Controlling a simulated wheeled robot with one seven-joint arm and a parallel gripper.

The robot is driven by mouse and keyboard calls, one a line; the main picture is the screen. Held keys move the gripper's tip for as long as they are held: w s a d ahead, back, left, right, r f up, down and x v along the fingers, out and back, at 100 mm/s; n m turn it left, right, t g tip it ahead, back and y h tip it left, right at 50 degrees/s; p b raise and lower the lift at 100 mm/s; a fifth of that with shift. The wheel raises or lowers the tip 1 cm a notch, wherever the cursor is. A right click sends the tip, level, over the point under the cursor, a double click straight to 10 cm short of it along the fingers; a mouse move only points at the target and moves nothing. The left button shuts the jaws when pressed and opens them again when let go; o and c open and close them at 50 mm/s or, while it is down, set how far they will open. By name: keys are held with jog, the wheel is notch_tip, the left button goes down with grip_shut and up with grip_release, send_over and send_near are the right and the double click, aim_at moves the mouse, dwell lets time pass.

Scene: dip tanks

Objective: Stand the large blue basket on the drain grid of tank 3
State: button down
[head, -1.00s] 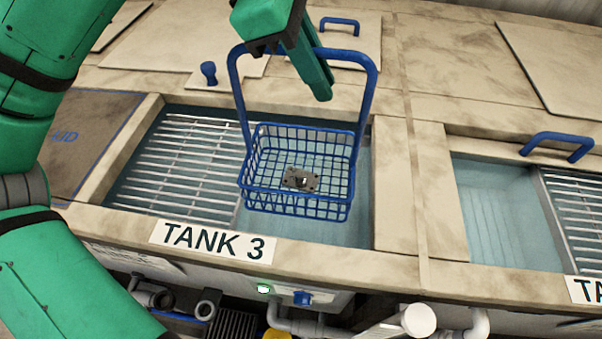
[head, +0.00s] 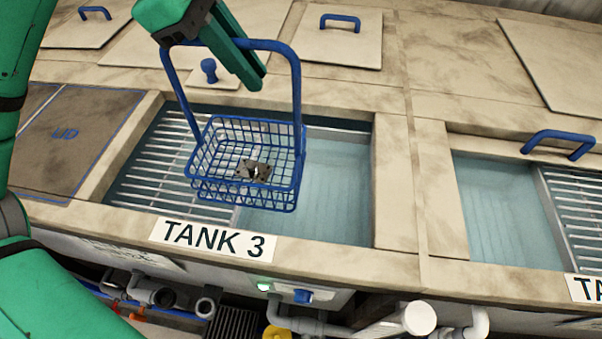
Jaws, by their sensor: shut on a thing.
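The large blue basket (head: 245,192) is a wire basket with a tall handle and a grey metal part (head: 253,170) inside. My gripper (head: 228,62) is shut on the top bar of its handle, and the basket hangs below, slightly tilted. In the view it overlaps the right edge of the drain grid (head: 165,165) and the open bath beside it. The drain grid is a set of metal bars on the left side of tank 3 (head: 320,258). I cannot tell the exact height of the basket above the grid.
The right half of tank 3 is open liquid (head: 335,185). A grey panel with blue marking (head: 65,150) lies to the left. Another tank with its own grid (head: 580,205) stands at right. A blue knob (head: 209,70) and a lid with a blue handle (head: 340,20) are behind.

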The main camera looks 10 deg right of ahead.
jog(key=w+a, duration=0.3)
jog(key=a, duration=0.6)
jog(key=w+a, duration=0.4)
jog(key=a, duration=0.5)
jog(key=shift+w+a, duration=0.25)
notch_tip(320, 180, down, 8)
jog(key=shift+w, duration=0.15)
dwell(1.1)
jog(key=shift+r, duration=0.1)
